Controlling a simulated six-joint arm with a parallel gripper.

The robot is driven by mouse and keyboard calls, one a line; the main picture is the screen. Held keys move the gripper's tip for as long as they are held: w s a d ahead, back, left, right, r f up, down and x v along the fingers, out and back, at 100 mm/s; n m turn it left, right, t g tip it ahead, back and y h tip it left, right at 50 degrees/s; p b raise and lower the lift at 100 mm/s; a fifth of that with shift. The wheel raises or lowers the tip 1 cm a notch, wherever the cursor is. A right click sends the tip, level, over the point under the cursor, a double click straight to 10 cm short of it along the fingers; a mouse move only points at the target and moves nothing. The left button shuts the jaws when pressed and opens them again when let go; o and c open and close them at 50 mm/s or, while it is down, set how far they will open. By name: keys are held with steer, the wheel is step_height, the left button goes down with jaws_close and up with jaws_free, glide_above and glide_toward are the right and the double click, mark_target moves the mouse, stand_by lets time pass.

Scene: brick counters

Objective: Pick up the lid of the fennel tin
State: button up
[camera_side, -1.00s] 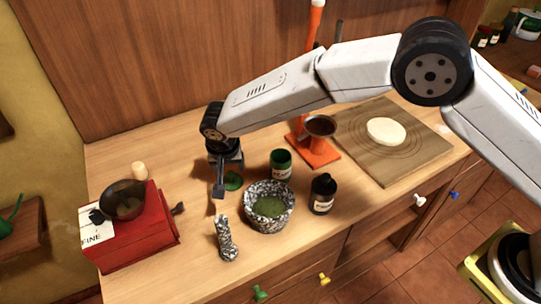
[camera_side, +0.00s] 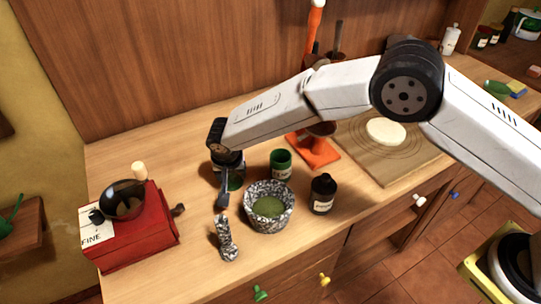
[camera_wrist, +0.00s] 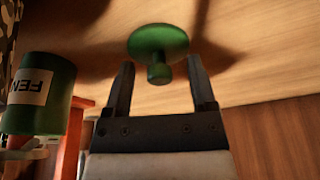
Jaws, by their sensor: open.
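The green lid (camera_wrist: 158,42) lies on the counter with its knob toward my gripper in the wrist view. In the side view only a bit of the lid (camera_side: 235,183) shows behind my gripper. My gripper (camera_wrist: 160,78) is open, with its fingers on either side of the knob's line and the knob close to the gap between the fingertips. I cannot tell whether a finger touches it. In the side view my gripper (camera_side: 223,198) points down near the counter. The green fennel tin (camera_wrist: 42,95) stands beside it, label partly visible; it also shows in the side view (camera_side: 281,164).
A speckled mortar (camera_side: 269,206) with green powder stands close to the right of my gripper, and a speckled pestle (camera_side: 226,240) is in front. A dark bottle (camera_side: 322,194) stands further right. A red grinder box (camera_side: 130,228) is at the left. An orange stand (camera_side: 318,150) is behind.

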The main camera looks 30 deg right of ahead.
jaws_close()
steer(key=shift+r, duration=0.15)
steer(key=shift+r, duration=0.4)
steer(key=s+d+r, duration=0.6)
steer(key=s+r, duration=0.6)
steer(key=shift+s, duration=0.35)
